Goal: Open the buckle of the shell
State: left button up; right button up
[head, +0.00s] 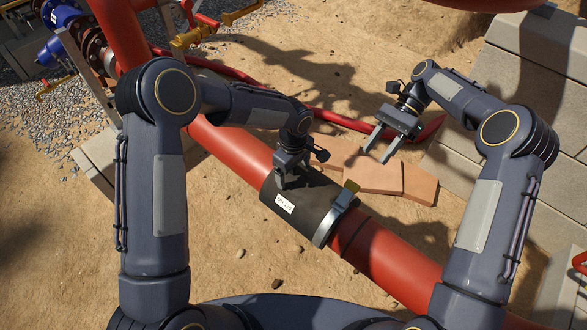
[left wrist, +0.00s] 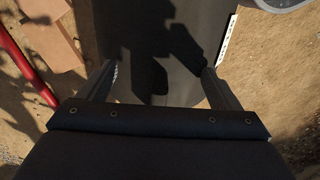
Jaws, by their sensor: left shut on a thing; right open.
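The shell (head: 313,208) is a black sleeve around the red pipe, with a white label (head: 284,203). In the left wrist view the dark shell (left wrist: 184,84) lies between my left gripper's fingers (left wrist: 158,75); the label's edge (left wrist: 227,40) shows at right. My right gripper (head: 378,153) is open and empty, in the air beyond the pipe, up and right of the buckle and apart from it.
The red pipe (head: 390,260) runs diagonally from upper left to lower right. Tan slabs (head: 373,175) lie on the sandy ground beyond it. A concrete block wall (head: 530,80) stands at right. A blue and red pipe fitting (head: 70,48) is at upper left.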

aim_at(347, 194)
jog(key=shift+s+a+f+m+t+y, duration=0.45)
jog(key=shift+s+a+f+m, duration=0.5)
jog(key=shift+m, duration=1.5)
jog(key=shift+s+a+f+m+t+y, duration=0.5)
jog(key=shift+s+f+m, duration=0.75)
jog(key=shift+m, duration=1.25)
jog(key=shift+s+a+f+m+t+y, duration=0.4)
jog(key=shift+s+a+f+m, duration=0.65)
jog(key=shift+m, duration=1.4)
jog(key=shift+w+d+f, duration=0.1)
jog(key=shift+d, duration=0.1)
grip_shut()
